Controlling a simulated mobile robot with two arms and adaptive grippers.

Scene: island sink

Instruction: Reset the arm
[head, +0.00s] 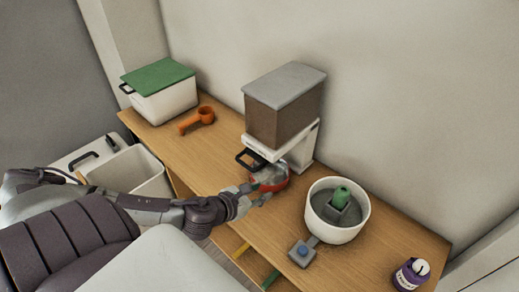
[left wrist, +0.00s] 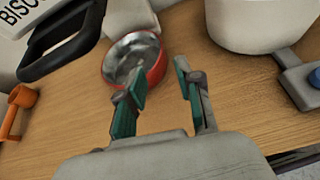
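My left arm reaches in from the left over the wooden counter in the head view. My left gripper (head: 258,192) is close to a small red bowl (head: 270,179) with a metallic inside, under the front of the dispenser. In the left wrist view the two fingers (left wrist: 160,92) are apart, with bare wood between them, so the gripper is open and empty. The red bowl (left wrist: 154,72) is just ahead of the left finger there; I cannot tell whether they touch. My right gripper is not in view.
A dispenser (head: 285,105) with a black handle (head: 250,160) stands behind the bowl. A white round pot (head: 338,232) with a green item inside is right. An orange scoop (head: 196,120), green-lidded box (head: 160,96) and purple jar (head: 408,276) also stand on the counter (head: 222,160).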

